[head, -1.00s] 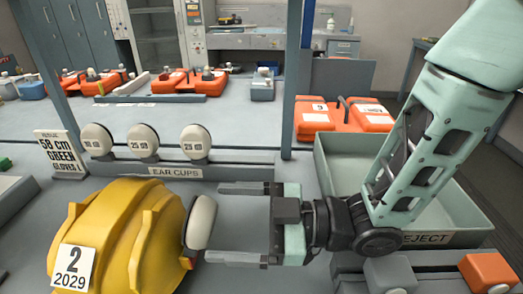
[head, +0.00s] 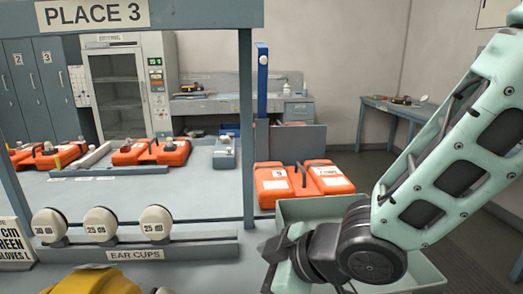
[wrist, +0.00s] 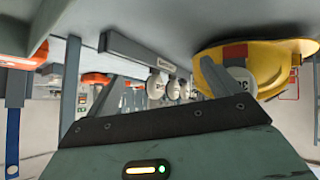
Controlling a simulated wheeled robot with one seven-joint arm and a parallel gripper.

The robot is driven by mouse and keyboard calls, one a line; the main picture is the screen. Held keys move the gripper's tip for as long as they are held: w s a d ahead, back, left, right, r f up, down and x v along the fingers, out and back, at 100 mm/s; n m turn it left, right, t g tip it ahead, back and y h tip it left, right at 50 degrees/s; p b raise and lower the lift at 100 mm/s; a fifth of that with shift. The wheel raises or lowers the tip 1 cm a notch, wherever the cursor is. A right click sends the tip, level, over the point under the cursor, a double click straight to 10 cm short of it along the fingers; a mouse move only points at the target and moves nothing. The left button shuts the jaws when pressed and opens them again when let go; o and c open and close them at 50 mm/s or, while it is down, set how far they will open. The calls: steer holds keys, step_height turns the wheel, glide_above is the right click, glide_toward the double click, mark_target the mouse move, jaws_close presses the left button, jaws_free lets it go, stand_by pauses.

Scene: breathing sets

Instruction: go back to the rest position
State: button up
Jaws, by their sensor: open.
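The yellow helmet (head: 95,282) is cut off by the bottom edge of the head view, left of my gripper. It also shows in the wrist view (wrist: 270,55), with a white ear cup on its side (wrist: 238,82). The gripper is apart from the helmet.
Three white ear cups (head: 101,226) stand on the ear cups rack (head: 190,249). Orange cases (head: 305,182) lie behind the tray. A blue-grey post (head: 246,130) and the place 3 beam (head: 190,15) frame the bench.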

steer(key=s+d+r+m+g+h+p, duration=0.2)
steer(key=s+d+m+g+h, duration=0.3)
steer(key=s+d, duration=0.8)
steer(key=d+r+m+h, duration=0.1)
steer(key=m+h, duration=0.1)
steer(key=shift+r+m+h, duration=0.3)
steer(key=shift+r, duration=0.05)
